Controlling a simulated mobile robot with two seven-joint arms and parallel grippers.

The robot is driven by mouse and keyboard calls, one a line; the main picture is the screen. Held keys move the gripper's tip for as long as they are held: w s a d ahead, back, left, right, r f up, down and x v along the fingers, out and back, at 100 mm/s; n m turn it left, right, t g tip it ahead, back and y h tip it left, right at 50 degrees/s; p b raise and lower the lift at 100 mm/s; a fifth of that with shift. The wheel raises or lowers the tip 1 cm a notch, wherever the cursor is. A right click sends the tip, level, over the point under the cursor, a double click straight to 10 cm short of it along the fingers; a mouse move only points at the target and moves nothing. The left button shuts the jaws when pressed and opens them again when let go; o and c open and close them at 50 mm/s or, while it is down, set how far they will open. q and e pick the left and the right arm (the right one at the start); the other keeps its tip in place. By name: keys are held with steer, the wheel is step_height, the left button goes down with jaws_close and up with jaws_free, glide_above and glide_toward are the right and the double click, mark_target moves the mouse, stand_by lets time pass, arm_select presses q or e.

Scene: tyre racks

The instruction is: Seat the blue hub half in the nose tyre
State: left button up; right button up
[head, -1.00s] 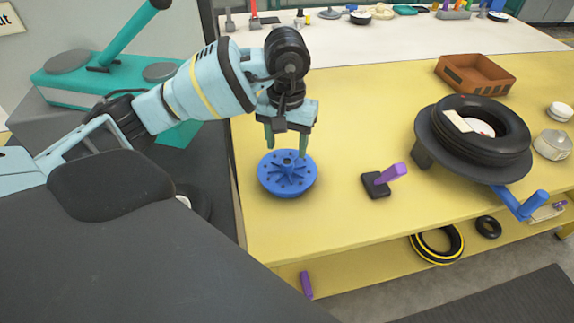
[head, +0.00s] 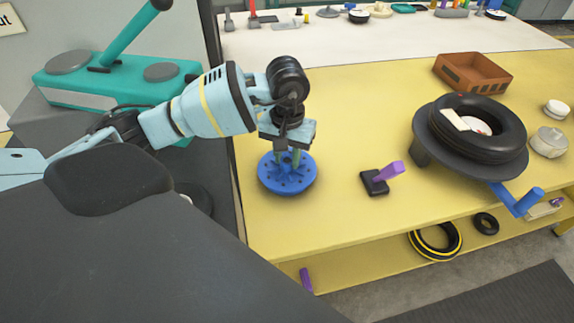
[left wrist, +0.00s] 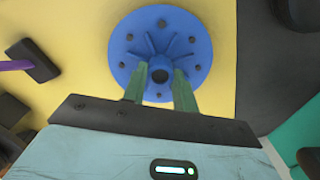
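The blue hub half (head: 270,181) lies flat on the yellow bench top, near its left end. My left gripper (head: 289,160) is over it, pointing down, with its green fingers on either side of the raised centre boss. In the left wrist view the hub half (left wrist: 195,45) shows its ribs and bolt holes, and the fingertips (left wrist: 160,74) sit close against the boss. A large black tyre (head: 497,143) lies flat on a dark round stand (head: 432,137) at the right; a white-and-red piece shows in its opening. I cannot tell whether it is the nose tyre. My right gripper is not in view.
A black block with a purple handle (head: 388,173) stands between the hub half and the stand. A blue crank handle (head: 525,203) juts from the stand. A brown tray (head: 472,73) is behind. A yellow-banded tyre (head: 435,242) and a small tyre (head: 486,223) are on the lower shelf.

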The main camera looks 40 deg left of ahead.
mark_target(287, 160)
arm_select(q)
jaws_close()
step_height(287, 160, up, 10)
stand_by(0.6)
steer(key=shift+r, duration=0.1)
